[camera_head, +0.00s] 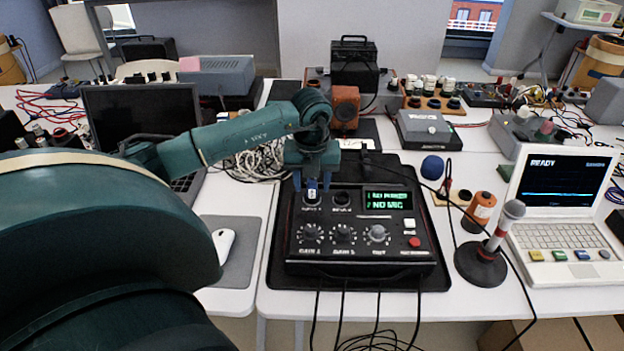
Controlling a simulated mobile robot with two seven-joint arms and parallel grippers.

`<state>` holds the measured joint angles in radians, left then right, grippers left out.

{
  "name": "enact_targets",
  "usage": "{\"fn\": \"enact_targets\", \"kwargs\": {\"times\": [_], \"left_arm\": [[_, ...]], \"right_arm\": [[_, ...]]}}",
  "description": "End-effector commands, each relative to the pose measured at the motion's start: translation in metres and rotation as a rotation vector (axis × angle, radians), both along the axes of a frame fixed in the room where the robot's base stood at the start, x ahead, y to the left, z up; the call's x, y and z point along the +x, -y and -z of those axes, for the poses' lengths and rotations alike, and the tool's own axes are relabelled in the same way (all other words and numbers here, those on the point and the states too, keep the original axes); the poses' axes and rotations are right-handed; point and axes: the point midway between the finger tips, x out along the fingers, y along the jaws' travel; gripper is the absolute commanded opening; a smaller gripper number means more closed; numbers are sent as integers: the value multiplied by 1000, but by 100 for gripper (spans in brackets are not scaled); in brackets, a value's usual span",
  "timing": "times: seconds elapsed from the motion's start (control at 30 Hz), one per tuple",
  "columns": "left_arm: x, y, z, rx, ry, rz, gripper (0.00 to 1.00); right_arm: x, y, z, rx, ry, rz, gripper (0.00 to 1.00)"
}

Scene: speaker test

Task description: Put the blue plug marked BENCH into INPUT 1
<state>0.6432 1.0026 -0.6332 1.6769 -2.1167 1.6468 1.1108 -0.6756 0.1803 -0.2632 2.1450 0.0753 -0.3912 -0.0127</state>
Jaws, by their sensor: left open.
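The black mixer box (360,262) sits on a dark mat on the white table, with two round sockets along its upper left. A blue plug (312,195) with a white label stands upright at the left socket; its label is too small to read. My left gripper (311,184) points down over that socket, its blue fingers open on either side of the plug. How deep the plug sits, and whether a finger touches it, I cannot tell. The right socket (342,198) looks empty. My right gripper is not in view.
A microphone on a stand (481,262) and a white laptop (560,215) stand to the right. A mouse (223,245) lies left. Cables hang off the table's front edge.

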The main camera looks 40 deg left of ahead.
Motion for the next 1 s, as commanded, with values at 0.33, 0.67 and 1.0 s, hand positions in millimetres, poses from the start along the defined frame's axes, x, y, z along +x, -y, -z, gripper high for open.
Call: {"fn": "enact_targets", "kwargs": {"times": [0.33,0.67,1.0], "left_arm": [[-1,2,-24,0,5,1,46],[-8,7,-96,0,6,0,46],[-12,10,-130,1,1,0,46]], "right_arm": [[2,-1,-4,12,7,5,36],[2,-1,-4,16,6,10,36],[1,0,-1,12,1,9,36]]}}
